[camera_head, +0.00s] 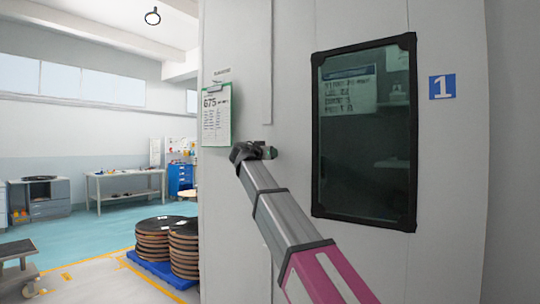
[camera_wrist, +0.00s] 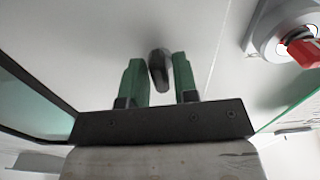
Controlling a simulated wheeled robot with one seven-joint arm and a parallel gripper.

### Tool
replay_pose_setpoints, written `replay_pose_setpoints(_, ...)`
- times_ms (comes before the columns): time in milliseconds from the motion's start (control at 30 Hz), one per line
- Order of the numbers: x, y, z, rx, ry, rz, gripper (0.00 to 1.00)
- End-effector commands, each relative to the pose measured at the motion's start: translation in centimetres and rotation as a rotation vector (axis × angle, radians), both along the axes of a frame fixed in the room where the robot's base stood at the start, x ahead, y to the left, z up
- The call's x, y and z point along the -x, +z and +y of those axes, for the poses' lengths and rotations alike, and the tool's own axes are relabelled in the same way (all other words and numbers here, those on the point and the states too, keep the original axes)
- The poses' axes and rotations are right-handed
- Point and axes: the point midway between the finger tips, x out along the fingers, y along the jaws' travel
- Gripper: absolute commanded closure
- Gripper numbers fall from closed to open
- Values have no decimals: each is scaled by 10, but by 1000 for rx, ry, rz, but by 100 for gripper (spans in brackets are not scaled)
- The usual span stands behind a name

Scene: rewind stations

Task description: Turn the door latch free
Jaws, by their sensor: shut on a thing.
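The white door (camera_head: 291,80) has a dark framed window (camera_head: 365,160). My gripper (camera_head: 268,152) is up against the door, left of the window. The latch handle points roughly along the fingers, slightly tilted. In the head view the latch is hidden behind my gripper.
A red rotary switch (camera_wrist: 303,48) on a grey round base is at the upper right in the wrist view. A clipboard (camera_head: 216,118) hangs left of my gripper. Stacked reels (camera_head: 168,240) stand on a blue pallet at the lower left. Open floor lies behind them.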

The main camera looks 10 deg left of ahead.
Motion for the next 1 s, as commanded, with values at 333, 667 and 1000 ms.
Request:
replay_pose_setpoints(333, 1, -1, 0, -77, 0, -41, 96)
replay_pose_setpoints(667, 1, -1, 0, -82, 0, -44, 96)
replay_pose_setpoints(1000, 0, -1, 0, -80, 0, -44, 60)
